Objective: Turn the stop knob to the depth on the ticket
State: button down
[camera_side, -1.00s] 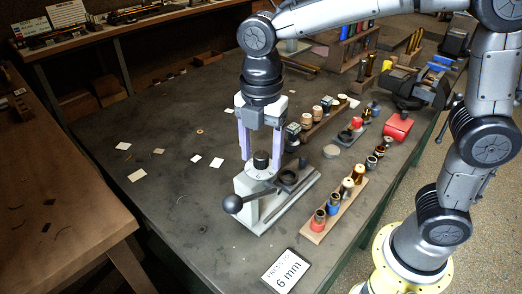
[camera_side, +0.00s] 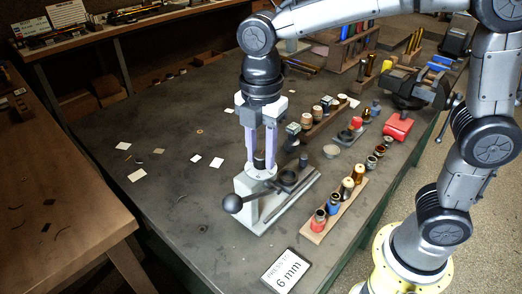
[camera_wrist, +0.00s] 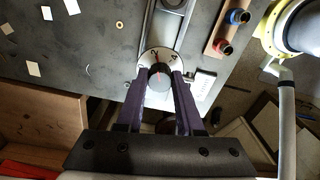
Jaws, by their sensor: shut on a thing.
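The stop knob (camera_side: 259,160) is a dark cylinder on top of the grey press (camera_side: 262,203). In the wrist view the knob (camera_wrist: 159,76) has a red pointer line and sits on a pale round dial (camera_wrist: 152,57), where the marks 2 and 4 show; other marks are hidden. My gripper (camera_side: 260,158) points down with its two purple fingers shut on the knob, one on each side; the fingers also show in the wrist view (camera_wrist: 160,80). The ticket (camera_side: 286,271) lies at the bench's front and reads "6 mm".
A red block (camera_side: 398,125) and a vise (camera_side: 418,84) are farther right.

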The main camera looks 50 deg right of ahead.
jog(key=m, duration=2.2)
jog(key=shift+r, duration=0.1)
jog(key=shift+m, duration=0.4)
jog(key=c, duration=0.5)
grip_release()
jog(key=shift+c, duration=0.2)
